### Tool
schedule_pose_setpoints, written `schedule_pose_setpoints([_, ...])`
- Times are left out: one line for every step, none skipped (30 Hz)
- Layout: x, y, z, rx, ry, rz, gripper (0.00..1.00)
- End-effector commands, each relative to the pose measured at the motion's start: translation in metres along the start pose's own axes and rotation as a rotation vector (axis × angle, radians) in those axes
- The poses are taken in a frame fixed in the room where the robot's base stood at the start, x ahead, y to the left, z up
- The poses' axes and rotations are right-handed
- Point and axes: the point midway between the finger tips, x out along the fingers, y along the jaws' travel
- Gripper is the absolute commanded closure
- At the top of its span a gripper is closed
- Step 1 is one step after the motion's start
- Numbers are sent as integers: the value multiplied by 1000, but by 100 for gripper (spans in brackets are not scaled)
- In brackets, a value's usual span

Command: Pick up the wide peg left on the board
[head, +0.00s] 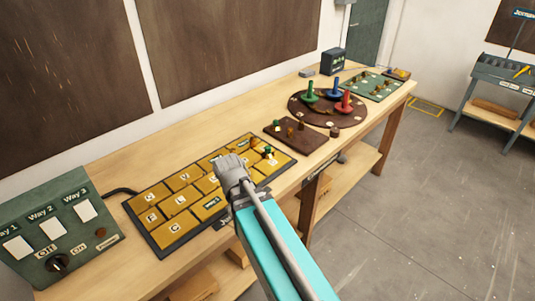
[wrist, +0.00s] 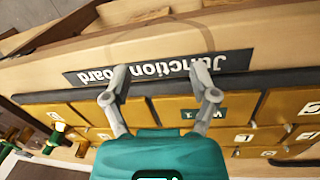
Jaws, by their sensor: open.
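The junction board (head: 160,228) is a dark-framed board of yellow lettered tiles on the bench. At its right end stand a green-topped peg (head: 268,152) and a brass peg (head: 254,142). In the wrist view a green peg (wrist: 55,138) and a brass peg (wrist: 82,148) stand at the left; I cannot tell which one is the wide peg. My gripper (head: 228,160) is above the middle of the board, open and empty. In the wrist view its fingers (wrist: 160,97) are spread over the tiles near the "Junction Board" label (wrist: 155,66), apart from the pegs.
A brown peg board (head: 312,142) with small pegs lies just right of the junction board. Beyond it is a round brown board (head: 318,118) with green, blue and red pegs. A green switch box (head: 62,225) stands at the left. The bench's front edge is close to my arm.

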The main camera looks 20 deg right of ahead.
Motion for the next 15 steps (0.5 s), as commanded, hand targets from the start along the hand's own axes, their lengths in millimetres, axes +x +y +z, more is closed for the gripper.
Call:
schedule_pose_setpoints([4,6,-12,-54,-4,38,24])
schedule_pose_setpoints([5,10,-17,-92,-8,64,24])
schedule_pose_setpoints([7,17,-24,-146,-16,100,24])
schedule_pose_setpoints([8,22,-29,-189,-23,130,24])
schedule_pose_setpoints([8,27,-35,-234,-32,160,24])
schedule_pose_setpoints([9,34,-42,-294,-46,202,24])
schedule_pose_setpoints([9,39,-48,-342,-59,233,24])
schedule_pose_setpoints([9,44,-54,-388,-73,264,24])
schedule_pose_setpoints([9,50,-62,-450,-93,306,24])
schedule_pose_setpoints([8,55,-68,-496,-110,335,24])
schedule_pose_setpoints([8,60,-74,-542,-128,364,24])
schedule_pose_setpoints([6,65,-81,-601,-153,401,24])
schedule_pose_setpoints([5,70,-87,-644,-173,429,24])
schedule_pose_setpoints([4,74,-93,-688,-195,456,24])
schedule_pose_setpoints([2,80,-101,-745,-226,492,24])
